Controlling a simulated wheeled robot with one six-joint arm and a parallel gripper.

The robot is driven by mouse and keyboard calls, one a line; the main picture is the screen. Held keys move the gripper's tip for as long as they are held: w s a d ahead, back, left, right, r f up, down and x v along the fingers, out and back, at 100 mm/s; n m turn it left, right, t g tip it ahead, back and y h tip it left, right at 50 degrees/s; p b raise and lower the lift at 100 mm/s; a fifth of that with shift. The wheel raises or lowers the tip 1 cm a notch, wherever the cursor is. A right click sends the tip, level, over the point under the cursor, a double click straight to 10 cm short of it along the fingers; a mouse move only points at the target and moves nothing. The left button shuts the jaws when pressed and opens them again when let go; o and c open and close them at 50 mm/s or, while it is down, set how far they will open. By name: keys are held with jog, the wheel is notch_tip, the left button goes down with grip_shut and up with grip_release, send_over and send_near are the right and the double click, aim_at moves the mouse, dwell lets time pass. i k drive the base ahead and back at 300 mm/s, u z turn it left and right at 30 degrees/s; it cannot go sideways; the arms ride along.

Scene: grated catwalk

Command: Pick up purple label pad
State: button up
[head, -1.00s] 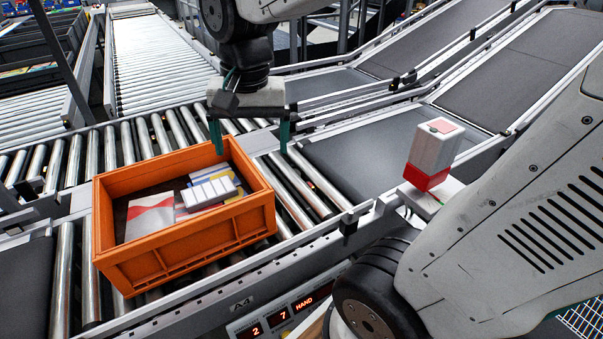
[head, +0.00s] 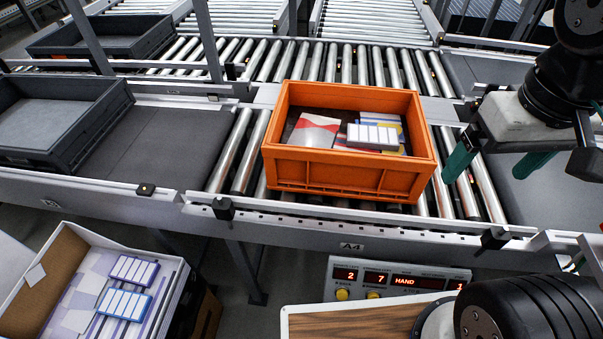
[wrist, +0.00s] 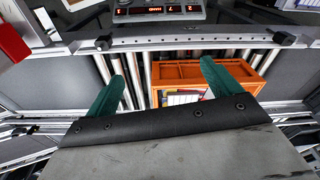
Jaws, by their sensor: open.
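Two label pads with white strips on top lie in an open white carton at the lower left of the head view. The upper pad (head: 134,270) has purple edges, and the lower pad (head: 124,303) has bluer violet edges. They lie on pale sheets in the carton (head: 178,291). My gripper (head: 497,163) is at the right of the head view, above the conveyor, open and empty, far from the carton. In the wrist view its two green fingers (wrist: 162,62) stand apart, and no purple pad shows there.
An orange crate (head: 335,170) with red-white and yellow-blue flat items and a white strip pad (head: 372,136) sits on the rollers, left of my gripper. Dark grey bins (head: 105,123) stand further left. A control panel (head: 395,280) is in front below the conveyor rail.

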aim_at(132, 270)
jog(key=k, duration=0.85)
jog(key=z, duration=0.3)
jog(key=i, duration=0.45)
jog(key=u, duration=3.15)
jog(key=i, duration=0.35)
jog(key=z, duration=1.35)
